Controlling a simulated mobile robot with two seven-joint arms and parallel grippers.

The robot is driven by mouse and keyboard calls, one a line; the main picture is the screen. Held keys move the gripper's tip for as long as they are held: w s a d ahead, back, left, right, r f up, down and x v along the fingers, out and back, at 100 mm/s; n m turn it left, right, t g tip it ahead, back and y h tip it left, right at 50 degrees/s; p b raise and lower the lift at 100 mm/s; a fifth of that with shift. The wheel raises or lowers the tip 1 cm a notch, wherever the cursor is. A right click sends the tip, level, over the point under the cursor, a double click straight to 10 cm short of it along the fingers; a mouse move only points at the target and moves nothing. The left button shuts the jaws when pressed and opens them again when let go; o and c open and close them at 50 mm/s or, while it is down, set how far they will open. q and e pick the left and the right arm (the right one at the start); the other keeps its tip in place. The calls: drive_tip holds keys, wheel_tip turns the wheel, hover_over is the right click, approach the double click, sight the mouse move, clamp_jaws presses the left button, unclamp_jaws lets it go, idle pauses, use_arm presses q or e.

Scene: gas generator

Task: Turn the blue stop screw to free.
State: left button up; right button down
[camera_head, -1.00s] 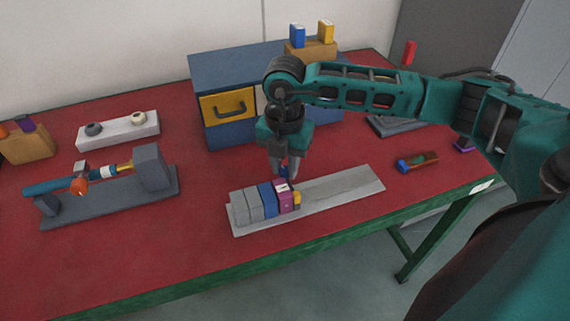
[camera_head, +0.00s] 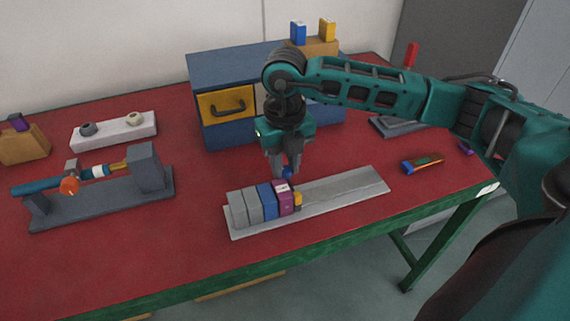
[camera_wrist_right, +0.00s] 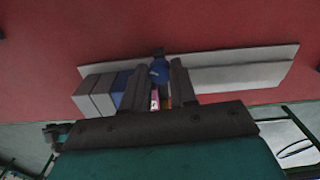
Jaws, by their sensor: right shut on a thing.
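The blue stop screw (camera_head: 288,173) sits at the back edge of the grey rail (camera_head: 340,192), behind the magenta block (camera_head: 283,198). My right gripper (camera_head: 286,170) points down over it from behind the row of blocks and is shut on the screw. In the right wrist view the blue screw head (camera_wrist_right: 158,71) shows between the two fingertips (camera_wrist_right: 160,74). The fingers hide part of the screw, so I cannot tell its turn position. My left gripper is not in view.
Two grey blocks (camera_head: 246,207), a blue block (camera_head: 266,201) and a small yellow piece (camera_head: 297,200) stand in the row on the rail. The rail's right half is bare. A blue cabinet (camera_head: 222,70) stands behind. A grey fixture (camera_head: 150,168) stands at left.

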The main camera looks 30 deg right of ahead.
sight(285, 169)
drive_tip(key=shift+n, duration=0.3)
drive_tip(key=c, duration=0.9)
unclamp_jaws()
wheel_tip(285, 169, up, 13)
drive_tip(key=shift+p, duration=0.55)
